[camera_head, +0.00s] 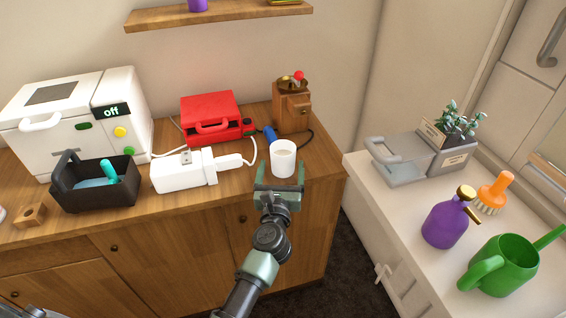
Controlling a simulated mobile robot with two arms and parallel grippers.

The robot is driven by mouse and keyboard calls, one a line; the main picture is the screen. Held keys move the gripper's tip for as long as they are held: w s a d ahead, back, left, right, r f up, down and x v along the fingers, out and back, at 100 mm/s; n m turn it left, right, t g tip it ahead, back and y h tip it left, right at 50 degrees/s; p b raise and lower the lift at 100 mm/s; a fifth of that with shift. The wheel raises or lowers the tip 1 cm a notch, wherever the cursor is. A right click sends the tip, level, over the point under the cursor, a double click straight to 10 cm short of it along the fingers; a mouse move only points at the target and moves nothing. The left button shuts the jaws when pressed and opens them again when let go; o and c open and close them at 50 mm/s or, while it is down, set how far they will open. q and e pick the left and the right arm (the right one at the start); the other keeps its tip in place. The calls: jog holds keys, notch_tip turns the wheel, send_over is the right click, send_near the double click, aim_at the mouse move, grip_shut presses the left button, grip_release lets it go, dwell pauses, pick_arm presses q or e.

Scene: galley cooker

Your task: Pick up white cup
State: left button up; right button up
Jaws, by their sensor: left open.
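The white cup (283,160) stands upright on the wooden counter (316,158), near its front right corner. My left gripper (279,181) is right in front of the cup, with its fingers spread and pointing at it. The fingertips reach the cup's lower part. I cannot tell whether they touch it. My right gripper does not show.
A wooden grinder (291,108) and red toaster-like box (212,118) stand behind the cup. A white plug device (184,172) with a cord sits left. A black caddy (96,196) stands further left.

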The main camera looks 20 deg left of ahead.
pick_arm(q)
jog(key=x, duration=0.3)
jog(key=shift+w+f, duration=0.15)
jog(key=shift+w, duration=0.15)
jog(key=c, duration=1.7)
jog(key=shift+o, duration=0.2)
notch_tip(320, 180, up, 11)
jog(key=p, duration=0.6)
notch_tip(320, 180, up, 9)
jog(key=p, duration=0.2)
send_over(282, 168)
jog(key=d+x, duration=0.1)
jog(key=x, duration=0.2)
jog(key=shift+s+a, duration=0.1)
jog(key=shift+a, duration=0.3)
